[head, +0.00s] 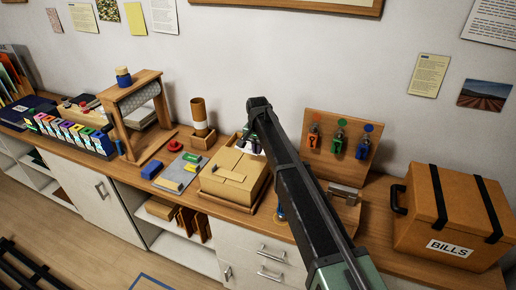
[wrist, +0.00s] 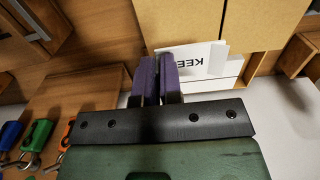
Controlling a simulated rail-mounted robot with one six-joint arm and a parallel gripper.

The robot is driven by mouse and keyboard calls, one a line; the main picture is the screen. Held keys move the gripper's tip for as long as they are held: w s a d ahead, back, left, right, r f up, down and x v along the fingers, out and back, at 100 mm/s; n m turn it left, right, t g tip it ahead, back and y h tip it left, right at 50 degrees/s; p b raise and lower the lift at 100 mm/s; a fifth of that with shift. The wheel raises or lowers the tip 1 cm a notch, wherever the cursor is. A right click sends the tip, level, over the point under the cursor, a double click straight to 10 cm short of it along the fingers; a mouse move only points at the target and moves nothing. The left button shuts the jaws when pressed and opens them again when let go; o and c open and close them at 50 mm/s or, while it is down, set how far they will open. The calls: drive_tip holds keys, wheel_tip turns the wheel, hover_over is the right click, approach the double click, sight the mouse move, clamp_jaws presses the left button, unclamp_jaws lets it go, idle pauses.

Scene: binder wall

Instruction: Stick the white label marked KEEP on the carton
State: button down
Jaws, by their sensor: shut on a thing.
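The tan carton (head: 232,178) sits closed on the counter in the middle of the head view. Its tan flaps (wrist: 190,20) also appear to fill the top of the wrist view. My gripper (wrist: 159,72) has purple fingertips and is shut on the white label (wrist: 196,60). The label's printed letters KEE show upside down, and part of it is hidden by the fingers. The label lies in front of the carton's edge in the wrist view; I cannot tell whether they touch. In the head view my arm hides most of the gripper's surroundings.
A wooden key board (head: 340,145) with coloured padlocks stands right of my arm, and an orange BILLS box (head: 450,215) stands farther right. A cardboard tube (head: 198,115) in a holder, a grey mat (head: 178,172) and a paper-roll stand (head: 140,110) are left of the carton.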

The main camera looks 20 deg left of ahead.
sight(258, 166)
wheel_tip(258, 166, down, 6)
drive_tip(key=b, duration=0.5)
drive_tip(key=shift+f+b, duration=0.2)
drive_tip(key=shift+b, duration=0.2)
drive_tip(key=shift+d+r, duration=0.1)
drive_tip(key=c, duration=1.2)
unclamp_jaws()
drive_tip(key=shift+r, duration=0.1)
wheel_tip(258, 166, up, 11)
drive_tip(key=p, duration=1.1)
drive_tip(key=shift+f, duration=0.25)
